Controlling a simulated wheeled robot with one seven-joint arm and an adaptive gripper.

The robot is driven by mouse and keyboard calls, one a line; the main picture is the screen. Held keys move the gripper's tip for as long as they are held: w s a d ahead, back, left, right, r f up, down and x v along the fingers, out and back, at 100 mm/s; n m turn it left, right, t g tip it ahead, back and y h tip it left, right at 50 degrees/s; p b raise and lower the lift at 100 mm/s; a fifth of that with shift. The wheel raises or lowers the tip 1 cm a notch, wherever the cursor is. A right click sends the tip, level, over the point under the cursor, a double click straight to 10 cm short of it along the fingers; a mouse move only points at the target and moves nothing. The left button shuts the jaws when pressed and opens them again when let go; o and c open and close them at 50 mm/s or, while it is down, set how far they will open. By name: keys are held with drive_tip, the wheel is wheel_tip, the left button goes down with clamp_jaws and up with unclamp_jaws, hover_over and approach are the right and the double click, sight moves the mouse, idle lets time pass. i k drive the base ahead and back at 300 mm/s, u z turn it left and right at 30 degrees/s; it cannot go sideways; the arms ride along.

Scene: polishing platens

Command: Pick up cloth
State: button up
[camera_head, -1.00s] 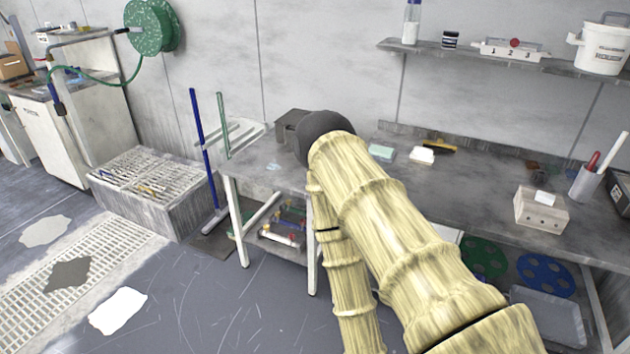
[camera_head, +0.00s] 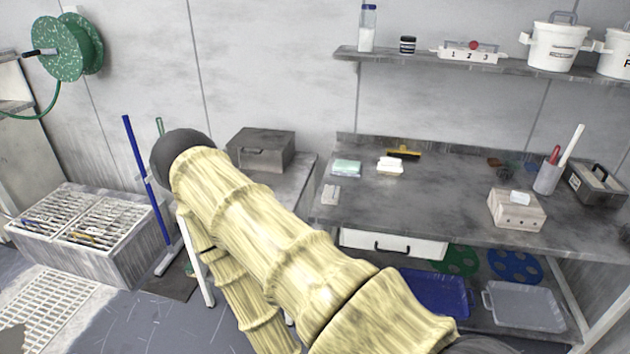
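No single thing is clearly the cloth. A flat pale teal piece (camera_head: 346,168) lies on the grey workbench (camera_head: 420,205), near its back left, and could be a folded cloth or a pad. A small white piece (camera_head: 389,166) with a yellowish lower edge lies just right of it. My cream-sleeved arm with a dark rounded joint crosses the lower left and middle of the view. My gripper does not show, so its state and anything in it are hidden.
A yellow-and-black tool (camera_head: 403,153), a small light block (camera_head: 331,195), a dispenser box (camera_head: 516,208) and a pen cup (camera_head: 547,178) are on the bench. A shelf (camera_head: 450,61) hangs above. The bench middle is clear.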

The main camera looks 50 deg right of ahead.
sight(331, 194)
drive_tip(key=z, duration=0.35)
drive_tip(key=i, duration=0.6)
drive_tip(key=z, duration=0.6)
